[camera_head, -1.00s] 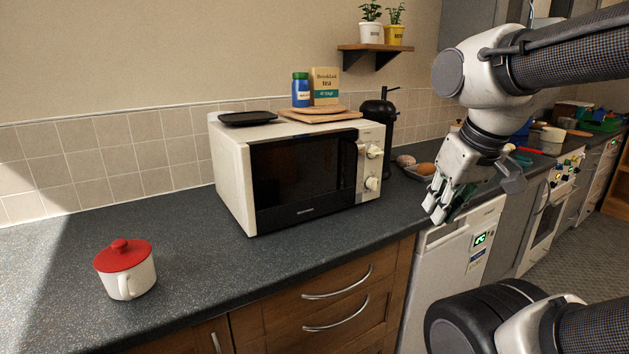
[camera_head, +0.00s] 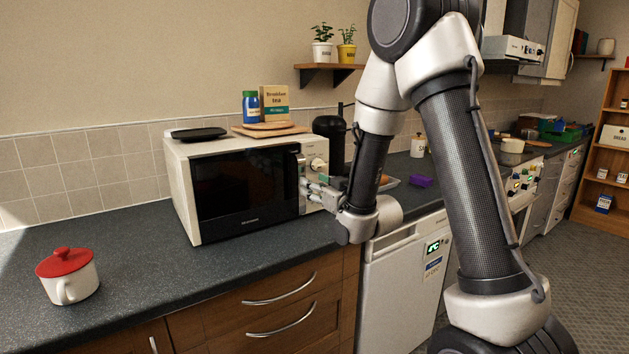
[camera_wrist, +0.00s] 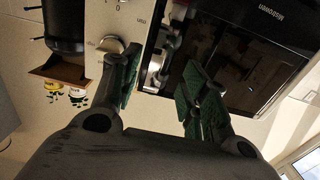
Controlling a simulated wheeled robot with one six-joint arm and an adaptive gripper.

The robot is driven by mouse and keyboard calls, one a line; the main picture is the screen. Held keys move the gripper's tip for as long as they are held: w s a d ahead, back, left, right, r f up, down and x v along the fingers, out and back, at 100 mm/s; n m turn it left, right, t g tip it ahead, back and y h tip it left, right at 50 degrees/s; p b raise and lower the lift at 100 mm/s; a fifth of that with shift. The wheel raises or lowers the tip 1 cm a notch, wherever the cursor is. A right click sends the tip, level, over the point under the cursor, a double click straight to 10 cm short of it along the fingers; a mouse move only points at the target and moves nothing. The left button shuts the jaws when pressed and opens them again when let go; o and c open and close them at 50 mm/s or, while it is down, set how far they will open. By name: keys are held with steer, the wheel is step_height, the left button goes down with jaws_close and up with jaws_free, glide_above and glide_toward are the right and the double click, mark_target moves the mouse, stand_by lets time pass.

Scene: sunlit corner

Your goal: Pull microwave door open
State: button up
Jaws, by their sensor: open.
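The microwave (camera_head: 182,185) stands on the counter, a cream box with a dark glass door (camera_head: 240,185) that is closed. Its silver door handle (camera_head: 302,168) runs upright along the door's right edge; the lower part is hard to make out behind my fingers. My gripper (camera_head: 313,188) is at the microwave's front right, beside the handle. In the wrist view, which is upside down, my gripper (camera_wrist: 162,88) is open, its green pads spread to either side of the handle (camera_wrist: 162,62). I cannot tell whether either pad touches it. A control knob (camera_wrist: 112,46) lies near one finger.
A black tray (camera_head: 196,133), boards (camera_head: 268,130), a blue jar (camera_head: 250,107) and a tea box (camera_head: 275,102) sit on the microwave. A red-lidded pot (camera_head: 68,280) stands at the counter's left. The counter before the door is clear. A purple block (camera_head: 421,181) lies to the right.

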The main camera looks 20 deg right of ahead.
steer(key=x, duration=0.7)
steer(key=shift+w, duration=0.4)
steer(key=shift+a, duration=0.1)
steer(key=shift+c, duration=0.4)
jaws_close()
